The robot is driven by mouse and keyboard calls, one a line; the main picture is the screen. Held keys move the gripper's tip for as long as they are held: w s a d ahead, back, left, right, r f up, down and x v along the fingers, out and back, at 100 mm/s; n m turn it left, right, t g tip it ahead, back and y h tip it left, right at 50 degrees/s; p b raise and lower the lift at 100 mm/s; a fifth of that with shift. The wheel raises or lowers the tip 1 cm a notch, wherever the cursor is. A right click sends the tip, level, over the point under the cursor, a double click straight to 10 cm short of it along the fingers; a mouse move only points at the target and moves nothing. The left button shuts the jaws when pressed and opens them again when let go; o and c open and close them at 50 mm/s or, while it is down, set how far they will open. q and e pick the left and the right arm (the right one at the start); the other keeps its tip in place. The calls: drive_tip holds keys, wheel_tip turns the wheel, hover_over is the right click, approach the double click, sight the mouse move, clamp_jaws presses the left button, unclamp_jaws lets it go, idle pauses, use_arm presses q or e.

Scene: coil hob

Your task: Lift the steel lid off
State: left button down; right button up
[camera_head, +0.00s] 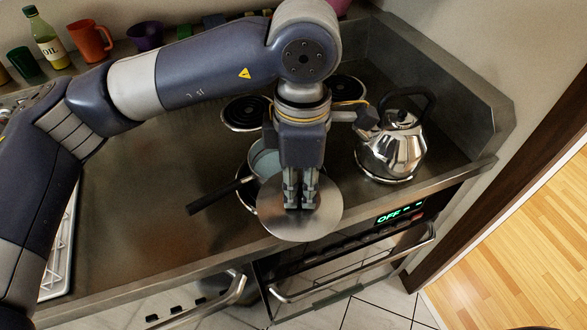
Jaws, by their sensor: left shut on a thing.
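The steel lid (272,220) is a round, flat, shiny disc at the front edge of the hob. My left gripper (301,200) points down over the lid's middle and is shut, with its fingertips at the lid's top; the handle is hidden between the fingers. A pan (264,160) with a pale blue-grey inside and a dark handle (215,195) pointing left sits behind the lid. Part of the pan's inside shows, so the lid is off to its front right and does not cover it fully. I cannot tell the lid's exact height. My right gripper is not in view.
A steel kettle (393,150) stands on the hob to the right, close to the gripper. Coil burners (246,113) lie behind. A bottle (46,40), an orange mug (90,40) and cups line the back shelf.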

sight(300, 191)
use_arm(q)
drive_tip(key=shift+s+r, duration=0.25)
drive_tip(key=shift+r, duration=0.15)
drive_tip(key=shift+r+p, duration=0.3)
drive_tip(key=shift+r, duration=0.85)
drive_tip(key=shift+f, duration=0.1)
